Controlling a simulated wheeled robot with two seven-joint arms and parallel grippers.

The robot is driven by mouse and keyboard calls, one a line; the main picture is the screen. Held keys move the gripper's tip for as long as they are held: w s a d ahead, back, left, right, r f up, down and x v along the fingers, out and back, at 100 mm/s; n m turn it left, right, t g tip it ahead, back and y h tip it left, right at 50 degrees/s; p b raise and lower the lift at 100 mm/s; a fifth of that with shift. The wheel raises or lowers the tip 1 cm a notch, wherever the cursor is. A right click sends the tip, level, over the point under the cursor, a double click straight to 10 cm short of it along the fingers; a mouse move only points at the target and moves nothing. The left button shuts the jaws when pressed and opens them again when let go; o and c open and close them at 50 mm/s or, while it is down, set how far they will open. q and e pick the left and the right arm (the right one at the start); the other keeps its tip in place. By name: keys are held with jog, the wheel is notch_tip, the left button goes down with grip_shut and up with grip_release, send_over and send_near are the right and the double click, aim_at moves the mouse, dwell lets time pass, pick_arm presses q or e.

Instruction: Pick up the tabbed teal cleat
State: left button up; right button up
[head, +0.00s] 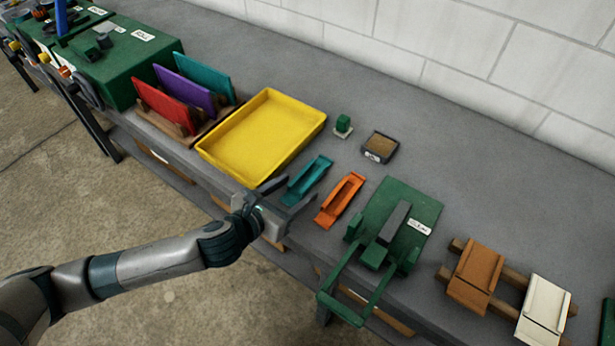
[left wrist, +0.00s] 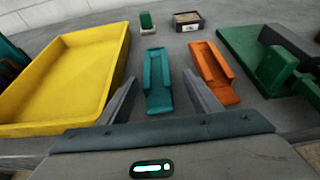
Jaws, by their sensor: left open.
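The teal cleat (head: 307,179) is a narrow channel-shaped piece lying on the grey bench, between the yellow tray and an orange cleat (head: 341,199). It also shows in the left wrist view (left wrist: 158,82), lying lengthwise ahead of the jaws. My left gripper (head: 286,192) is open and empty at the near end of the teal cleat. In the left wrist view its two fingers (left wrist: 165,98) stand apart, one left of the teal cleat and one beside the orange cleat. I cannot make out contact with either. My right gripper is not in view.
The yellow tray (head: 262,135) lies left of the cleats. A green machine with a handle (head: 410,218) stands right of the orange cleat. A small green block (head: 343,123) and a small open box (head: 380,147) sit behind. Bench is clear toward the wall.

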aim_at(303, 184)
pick_arm(q)
jog(key=shift+w+d+r, duration=0.1)
jog(key=shift+w+d, duration=0.05)
jog(key=shift+w, duration=0.3)
jog(key=p+x, duration=0.1)
jog(key=x, duration=0.2)
jog(key=shift+w+r+p, duration=0.15)
jog(key=shift+r+p, duration=0.05)
jog(key=shift+p, duration=0.15)
jog(key=shift+w+d+f, duration=0.2)
jog(key=shift+w+f, duration=0.1)
jog(key=shift+w, duration=0.15)
jog(key=c, duration=1.2)
jog(key=shift+r, duration=0.15)
